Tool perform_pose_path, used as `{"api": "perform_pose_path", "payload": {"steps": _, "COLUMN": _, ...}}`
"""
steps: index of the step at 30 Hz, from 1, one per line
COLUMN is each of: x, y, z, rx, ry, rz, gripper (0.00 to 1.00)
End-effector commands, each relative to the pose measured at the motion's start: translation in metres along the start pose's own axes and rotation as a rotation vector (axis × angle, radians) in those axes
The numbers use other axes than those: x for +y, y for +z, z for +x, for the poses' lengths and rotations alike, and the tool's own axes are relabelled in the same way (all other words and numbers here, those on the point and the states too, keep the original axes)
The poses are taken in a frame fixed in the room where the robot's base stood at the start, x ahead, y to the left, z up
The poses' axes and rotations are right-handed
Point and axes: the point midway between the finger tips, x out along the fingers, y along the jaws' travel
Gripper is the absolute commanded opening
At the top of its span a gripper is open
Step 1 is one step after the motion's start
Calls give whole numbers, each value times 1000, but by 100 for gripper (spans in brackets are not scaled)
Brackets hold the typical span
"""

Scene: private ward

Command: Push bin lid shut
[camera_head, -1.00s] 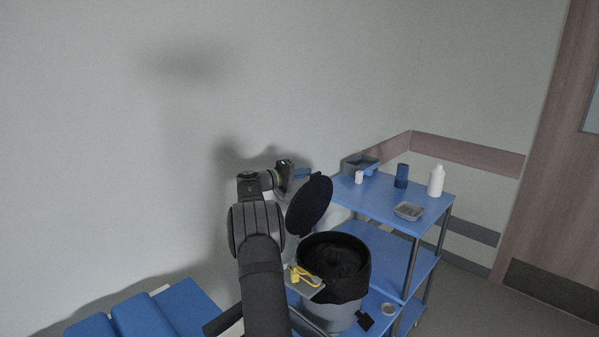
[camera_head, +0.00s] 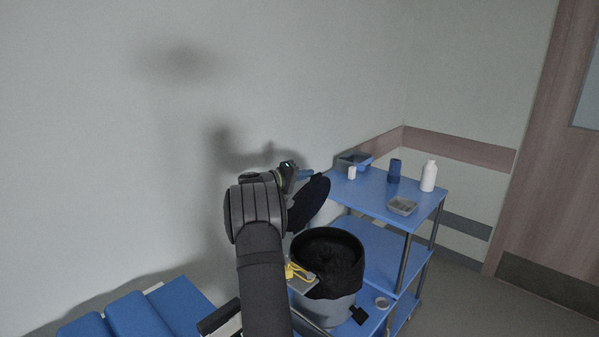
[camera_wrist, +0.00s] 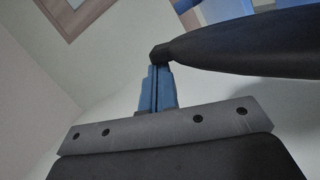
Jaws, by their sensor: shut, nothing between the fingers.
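The blue trolley (camera_head: 371,250) holds a white bottle (camera_head: 429,176), a dark blue cup (camera_head: 394,171), a small clear tray (camera_head: 402,206) and a blue-grey box (camera_head: 353,161). A yellow item (camera_head: 298,272) lies at the bin's near left rim. Blue cushions (camera_head: 165,312) are at lower left.

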Motion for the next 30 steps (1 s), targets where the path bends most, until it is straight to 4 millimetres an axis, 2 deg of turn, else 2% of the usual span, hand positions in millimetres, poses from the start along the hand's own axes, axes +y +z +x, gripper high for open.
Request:
{"api": "perform_pose_path", "payload": {"steps": 8, "x": 1, "y": 60, "z": 15, "rx": -2, "ry": -52, "rz": 200, "gripper": 0}}
{"api": "perform_pose_path", "payload": {"steps": 14, "x": -10, "y": 110, "z": 28, "rx": -4, "ry": -97, "rz": 377, "gripper": 0}}
{"api": "perform_pose_path", "payload": {"steps": 23, "x": -42, "y": 175, "z": 44, "rx": -3, "ry": -161, "rz": 629, "gripper": 0}}
{"api": "perform_pose_path", "payload": {"steps": 30, "x": -78, "y": 219, "z": 55, "rx": -5, "ry": -210, "rz": 822, "gripper": 0}}
